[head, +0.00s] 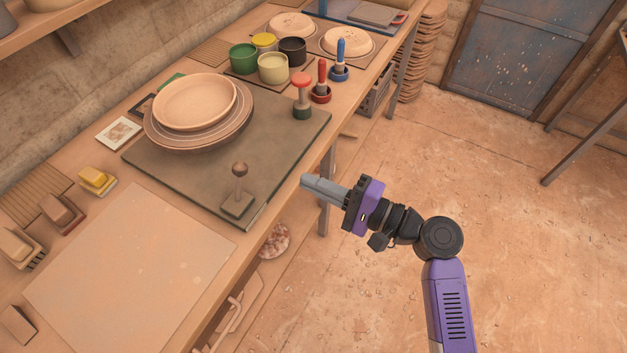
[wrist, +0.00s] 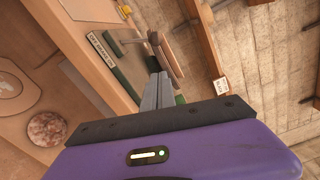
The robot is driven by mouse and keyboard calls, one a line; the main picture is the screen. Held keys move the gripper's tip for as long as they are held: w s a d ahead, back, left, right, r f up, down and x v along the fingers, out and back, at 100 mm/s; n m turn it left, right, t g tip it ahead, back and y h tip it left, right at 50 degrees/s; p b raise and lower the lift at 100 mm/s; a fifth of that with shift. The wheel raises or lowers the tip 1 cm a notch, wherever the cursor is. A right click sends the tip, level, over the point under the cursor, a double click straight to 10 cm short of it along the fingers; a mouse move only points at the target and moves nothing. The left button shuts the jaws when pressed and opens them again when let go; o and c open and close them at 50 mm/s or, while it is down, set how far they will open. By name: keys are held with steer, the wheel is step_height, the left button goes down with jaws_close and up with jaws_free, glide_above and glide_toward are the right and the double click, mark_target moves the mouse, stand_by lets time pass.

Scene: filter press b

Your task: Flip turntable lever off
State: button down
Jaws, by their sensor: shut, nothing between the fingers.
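The turntable (head: 152,139) is a round wheel bearing a wide tan bowl (head: 194,101), on a dark green-grey base board (head: 188,172). The lever (head: 239,187) stands at the board's near corner, a short stem with a round brown knob on a small square plate. It looks roughly upright; its on or off side cannot be told. My gripper (head: 304,181) is shut and empty, to the right of the lever and apart from it, beyond the bench's front edge. In the wrist view my gripper's fingers (wrist: 158,78) point toward the board, whose edge bears a small label (wrist: 101,49).
A red-topped knob (head: 302,83) stands at the board's far right corner. Red (head: 321,74) and blue (head: 340,54) handled tools and several coloured pots stand behind. A pale flat slab (head: 130,270) lies in front. The floor right of the bench is open.

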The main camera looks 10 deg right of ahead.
mark_target(239, 183)
steer(key=shift+w+a+r+p, duration=0.15)
steer(key=shift+w+a+p, duration=0.4)
steer(key=shift+a, duration=1)
steer(key=shift+w+a+r+p, duration=0.1)
steer(key=shift+w+a+p, duration=0.15)
steer(key=shift+w+a, duration=0.9)
steer(key=shift+w+a+r+p, duration=0.2)
steer(key=shift+a+p, duration=0.2)
steer(key=shift+a, duration=1.55)
